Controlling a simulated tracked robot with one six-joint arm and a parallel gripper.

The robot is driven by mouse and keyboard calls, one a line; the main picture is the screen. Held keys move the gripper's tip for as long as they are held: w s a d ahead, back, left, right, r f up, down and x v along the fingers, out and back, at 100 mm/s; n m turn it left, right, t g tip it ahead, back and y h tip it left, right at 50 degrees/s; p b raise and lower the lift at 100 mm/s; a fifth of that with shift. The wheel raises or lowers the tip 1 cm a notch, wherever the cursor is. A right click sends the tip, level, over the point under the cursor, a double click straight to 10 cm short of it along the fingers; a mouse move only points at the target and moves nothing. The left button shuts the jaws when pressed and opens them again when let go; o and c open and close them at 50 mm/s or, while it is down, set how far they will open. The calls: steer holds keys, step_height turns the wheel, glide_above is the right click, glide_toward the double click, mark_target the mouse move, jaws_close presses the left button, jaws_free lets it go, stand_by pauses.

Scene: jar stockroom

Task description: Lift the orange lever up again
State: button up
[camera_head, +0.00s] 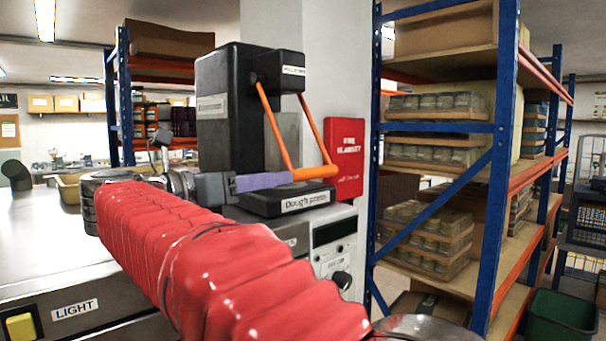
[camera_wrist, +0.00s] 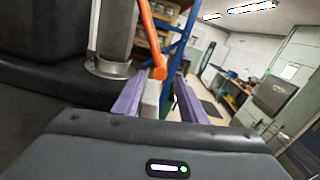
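The black dough press (camera_head: 225,105) stands on the counter with a label on its base. Its orange lever (camera_head: 272,128) hangs down from the pivot near the top, and its crossbar (camera_head: 315,172) is low, just above the base. My gripper (camera_head: 288,178) reaches in from the left with purple fingers at the crossbar's near end. In the wrist view my gripper (camera_wrist: 158,88) has its purple fingers apart, and the lever's rounded orange end (camera_wrist: 158,72) shows between or just beyond the tips. Whether they touch the lever is unclear.
A red fire blanket box (camera_head: 344,158) hangs on the pillar behind the press. A blue-framed shelf (camera_head: 495,180) with jar trays stands at right, and a green bin (camera_head: 560,315) is on the floor. The metal counter (camera_head: 45,240) at left is mostly clear.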

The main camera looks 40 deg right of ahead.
mark_target(313, 173)
steer(key=d, duration=1.1)
steer(key=shift+w+d, duration=0.15)
steer(key=shift+d, duration=0.2)
steer(key=shift+c, duration=0.4)
jaws_close()
